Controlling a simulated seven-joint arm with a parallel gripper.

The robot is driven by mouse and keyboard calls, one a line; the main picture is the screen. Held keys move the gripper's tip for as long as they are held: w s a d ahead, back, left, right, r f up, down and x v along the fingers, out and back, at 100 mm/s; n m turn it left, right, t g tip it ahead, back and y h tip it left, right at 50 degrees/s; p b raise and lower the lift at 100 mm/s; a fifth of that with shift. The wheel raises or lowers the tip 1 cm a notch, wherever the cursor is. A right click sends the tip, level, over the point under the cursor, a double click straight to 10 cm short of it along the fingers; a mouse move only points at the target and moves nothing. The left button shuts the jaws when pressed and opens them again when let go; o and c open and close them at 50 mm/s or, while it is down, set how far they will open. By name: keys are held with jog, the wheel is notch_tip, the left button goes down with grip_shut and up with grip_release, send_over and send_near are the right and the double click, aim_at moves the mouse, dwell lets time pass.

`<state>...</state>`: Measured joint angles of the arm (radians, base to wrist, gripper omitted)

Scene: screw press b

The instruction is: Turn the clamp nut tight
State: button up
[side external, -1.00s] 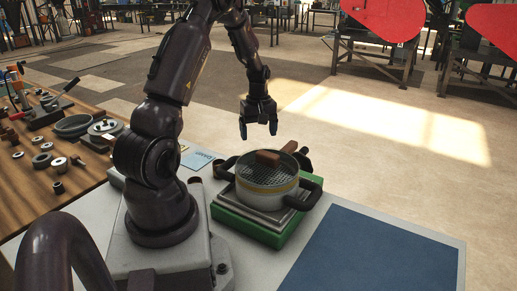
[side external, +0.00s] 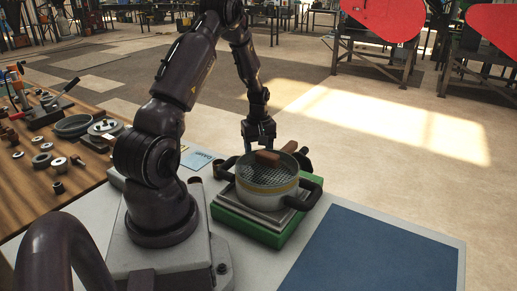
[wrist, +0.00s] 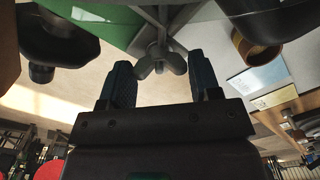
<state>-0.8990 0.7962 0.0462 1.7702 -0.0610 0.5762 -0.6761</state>
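The clamp nut (wrist: 158,61) is a grey winged nut on a grey rod in the wrist view, below the edge of a green base (wrist: 95,15). My gripper (wrist: 161,70) is open, with one dark blue ribbed finger on each side of the nut. Visible gaps separate both fingers from the nut. In the side view my gripper (side external: 260,147) points down just behind a round pot-like vessel (side external: 266,190) with a mesh top, on the green base (side external: 246,227). The nut is hidden there.
A brown ring-like cup (wrist: 243,48) and small cards (wrist: 260,75) are right of the nut in the wrist view. A blue mat (side external: 375,255) is clear.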

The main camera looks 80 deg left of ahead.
jog(key=shift+m, duration=0.3)
jog(key=m, duration=0.4)
jog(key=shift+m, duration=0.3)
jog(key=m, duration=0.4)
jog(key=shift+w+m, duration=0.15)
jog(key=shift+m, duration=0.15)
jog(key=m, duration=0.5)
jog(key=shift+d, duration=0.15)
jog(key=m, duration=0.5)
jog(key=o, duration=0.9)
notch_tip(320, 180, up, 13)
